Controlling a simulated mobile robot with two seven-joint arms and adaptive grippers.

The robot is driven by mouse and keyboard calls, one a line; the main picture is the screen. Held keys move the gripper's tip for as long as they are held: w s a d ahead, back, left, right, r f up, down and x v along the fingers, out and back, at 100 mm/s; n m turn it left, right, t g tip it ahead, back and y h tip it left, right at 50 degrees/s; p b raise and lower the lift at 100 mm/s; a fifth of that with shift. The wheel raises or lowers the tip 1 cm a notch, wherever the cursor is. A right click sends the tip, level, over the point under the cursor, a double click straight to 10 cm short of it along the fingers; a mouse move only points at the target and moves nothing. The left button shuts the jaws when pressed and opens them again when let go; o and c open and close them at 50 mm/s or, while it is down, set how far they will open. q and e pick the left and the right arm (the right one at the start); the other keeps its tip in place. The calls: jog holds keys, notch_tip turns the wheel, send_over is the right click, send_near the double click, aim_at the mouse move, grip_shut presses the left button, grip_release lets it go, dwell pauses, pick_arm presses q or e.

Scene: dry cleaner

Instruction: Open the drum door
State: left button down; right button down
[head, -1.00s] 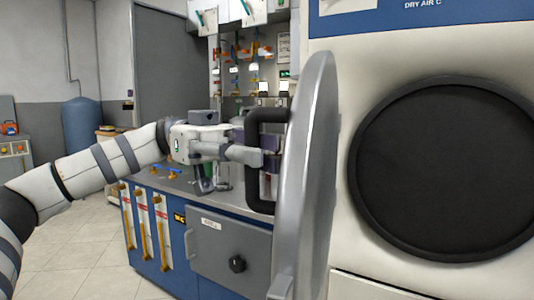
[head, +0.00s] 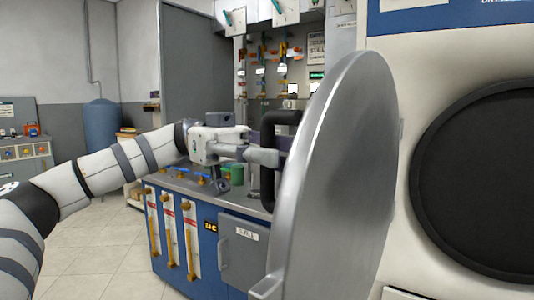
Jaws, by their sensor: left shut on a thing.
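The drum door (head: 345,180) is a round grey metal disc. It stands swung out from the white machine, seen at an angle. Its black handle (head: 268,185) is on the door's left side. My left gripper (head: 277,152) is shut on that handle, with its arm reaching in from the left. The drum opening (head: 490,180) is a dark round hole with a black rim on the machine front, and it is uncovered. The door hides part of the machine front and the cabinet behind. My right gripper is not in view.
A blue cabinet (head: 205,245) with gauges and a grey counter stands behind and left of the door. Tools hang on the back wall above it. A blue tank (head: 101,127) stands at the far left. The tiled floor (head: 100,250) at the left is clear.

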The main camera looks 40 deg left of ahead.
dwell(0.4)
pick_arm(q)
jog(key=c, duration=1.8)
grip_release()
jog(key=shift+c, duration=0.2)
jog(key=w+a, duration=0.1)
jog(key=a, duration=1.1)
jog(key=shift+w, duration=0.1)
